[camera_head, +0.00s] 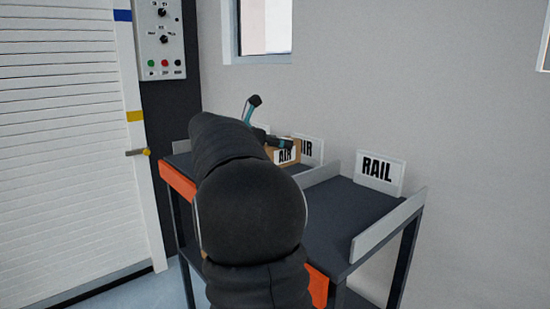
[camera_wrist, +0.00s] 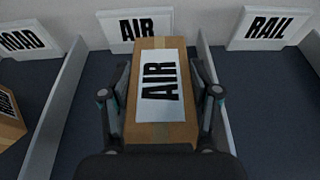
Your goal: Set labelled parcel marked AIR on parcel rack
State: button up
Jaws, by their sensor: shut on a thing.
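The brown cardboard parcel (camera_wrist: 185,128) has a white label marked AIR. In the wrist view my gripper (camera_wrist: 160,82) has one finger on each side of it and is shut on it. The parcel is in line with the rack's middle bay, in front of a white AIR sign (camera_wrist: 138,28). In the head view, the parcel (camera_head: 284,153) shows beyond my dark arm, close to the AIR sign (camera_head: 309,147). The parcel rack (camera_head: 340,212) has a dark top with grey dividers. I cannot tell whether the parcel touches the rack surface.
The RAIL bay, with its sign (camera_wrist: 268,27), looks empty on the right. The ROAD sign (camera_wrist: 22,38) stands on the left, with another brown parcel (camera_wrist: 8,128) below it, its label cut off. Grey dividers (camera_wrist: 58,110) flank the middle bay. A control panel (camera_head: 164,38) hangs on the wall.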

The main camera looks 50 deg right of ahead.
jog(key=shift+w+d+f, duration=0.15)
jog(key=shift+w+f, duration=0.25)
jog(key=shift+w, duration=0.3)
jog(key=shift+f, duration=0.2)
jog(key=shift+f+b, duration=0.3)
jog(key=shift+f, duration=1.55)
jog(key=shift+f, duration=0.1)
jog(key=o, duration=1.4)
jog(key=shift+o, duration=0.2)
jog(key=shift+w+a, duration=0.1)
jog(key=shift+a, duration=0.15)
jog(key=v, duration=1.1)
jog(key=shift+a+r, duration=0.25)
jog(key=shift+r, duration=0.1)
